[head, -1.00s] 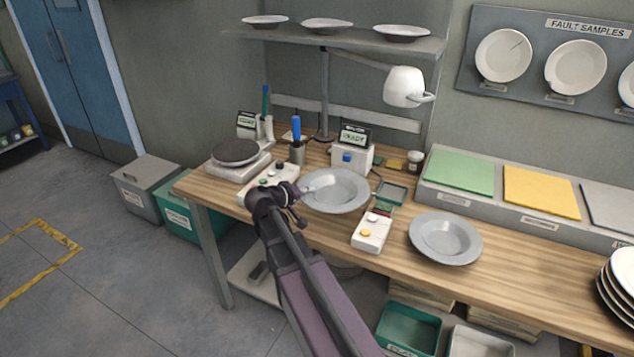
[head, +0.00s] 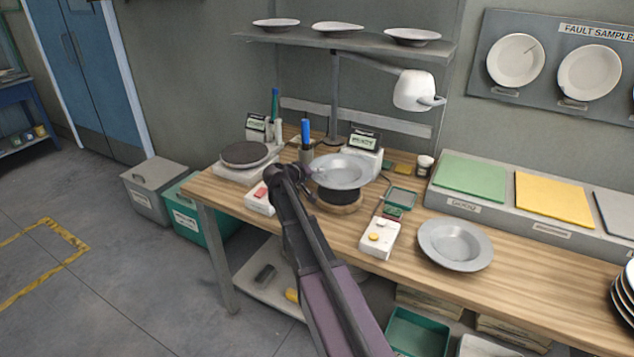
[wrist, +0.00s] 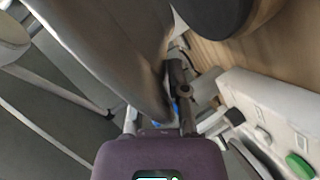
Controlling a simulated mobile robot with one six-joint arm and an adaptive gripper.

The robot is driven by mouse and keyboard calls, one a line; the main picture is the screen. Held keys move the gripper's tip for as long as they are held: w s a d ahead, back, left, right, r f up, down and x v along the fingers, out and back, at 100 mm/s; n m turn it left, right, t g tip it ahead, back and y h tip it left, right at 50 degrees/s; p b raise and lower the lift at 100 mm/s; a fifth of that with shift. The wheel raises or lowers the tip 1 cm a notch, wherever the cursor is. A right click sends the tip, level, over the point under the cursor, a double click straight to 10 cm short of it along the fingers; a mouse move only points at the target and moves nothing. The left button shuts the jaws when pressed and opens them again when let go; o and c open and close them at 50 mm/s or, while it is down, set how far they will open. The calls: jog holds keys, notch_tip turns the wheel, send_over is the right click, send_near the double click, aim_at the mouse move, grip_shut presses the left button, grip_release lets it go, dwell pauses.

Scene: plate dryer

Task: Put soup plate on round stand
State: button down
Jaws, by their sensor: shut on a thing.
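A grey soup plate (head: 342,171) is held at its left rim by my gripper (head: 306,174). The plate hides much of the stand's top. In the wrist view the plate (wrist: 105,45) fills the upper left, with its rim by my gripper's fingers (wrist: 160,112). A dark round edge (wrist: 225,14) at the top is probably the stand. A second grey soup plate (head: 455,244) lies on the bench to the right.
A white button box (head: 380,238) stands right of the stand. A display box (head: 360,150) and pen holder (head: 306,150) stand behind the held plate.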

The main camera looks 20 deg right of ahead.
jog(key=shift+w, duration=0.1)
jog(key=shift+w+d, duration=0.15)
jog(key=shift+w, duration=0.05)
jog(key=shift+w+d+f+b, duration=0.2)
jog(key=shift+w+f+b, duration=0.15)
jog(key=shift+f+b, duration=1.5)
jog(key=shift+f, duration=0.1)
jog(key=c, duration=0.6)
grip_release()
jog(key=shift+c, duration=0.2)
jog(key=shift+p+v, duration=0.35)
jog(key=shift+v, duration=0.45)
jog(key=p+v, duration=0.4)
jog(key=v, duration=0.6)
jog(key=shift+a, duration=0.25)
